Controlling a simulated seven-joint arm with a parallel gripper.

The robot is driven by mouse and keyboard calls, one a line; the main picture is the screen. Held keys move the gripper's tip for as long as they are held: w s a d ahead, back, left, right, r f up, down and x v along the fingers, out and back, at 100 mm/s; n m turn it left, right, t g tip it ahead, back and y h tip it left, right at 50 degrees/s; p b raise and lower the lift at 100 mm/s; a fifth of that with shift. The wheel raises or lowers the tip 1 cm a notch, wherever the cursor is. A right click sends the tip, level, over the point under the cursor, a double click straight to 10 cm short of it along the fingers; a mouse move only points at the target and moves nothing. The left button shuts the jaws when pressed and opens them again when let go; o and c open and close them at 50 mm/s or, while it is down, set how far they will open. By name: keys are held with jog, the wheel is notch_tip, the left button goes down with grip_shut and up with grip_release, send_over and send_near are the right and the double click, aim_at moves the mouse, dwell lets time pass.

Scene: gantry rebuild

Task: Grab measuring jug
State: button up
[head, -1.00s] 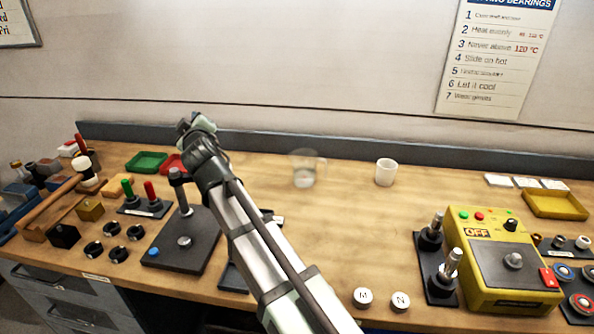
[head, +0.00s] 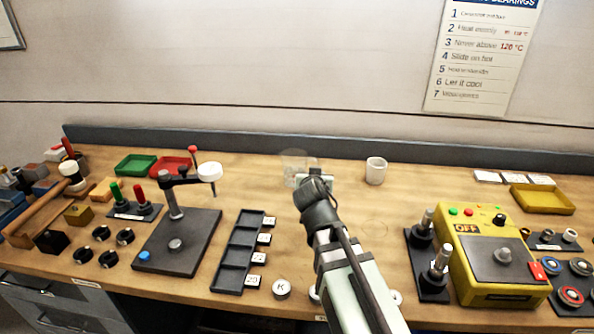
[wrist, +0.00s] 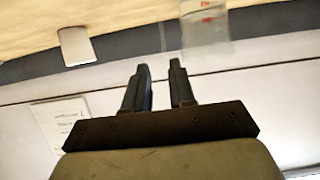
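The measuring jug (head: 294,164) is a clear, see-through vessel on the bench near the back wall. In the head view its lower part is partly hidden by my arm's end. In the wrist view, which looks upside down, the jug (wrist: 206,30) shows red marks, at the top just right of my fingers. My gripper (wrist: 159,66) is open with a gap between its fingers and nothing in it. In the head view my gripper (head: 316,178) is largely hidden by the wrist, in front of the jug and slightly right.
A white cup (head: 375,170) stands right of the jug; it also shows in the wrist view (wrist: 77,45). A black slotted tray (head: 240,252) and a press stand (head: 178,240) are to the left. A yellow control box (head: 495,262) is at right.

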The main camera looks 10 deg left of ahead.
aim_at(298, 169)
jog(key=x, duration=1.3)
jog(key=shift+w+a+r, duration=0.15)
jog(key=shift+a, duration=0.15)
jog(key=shift+c, duration=0.5)
grip_shut()
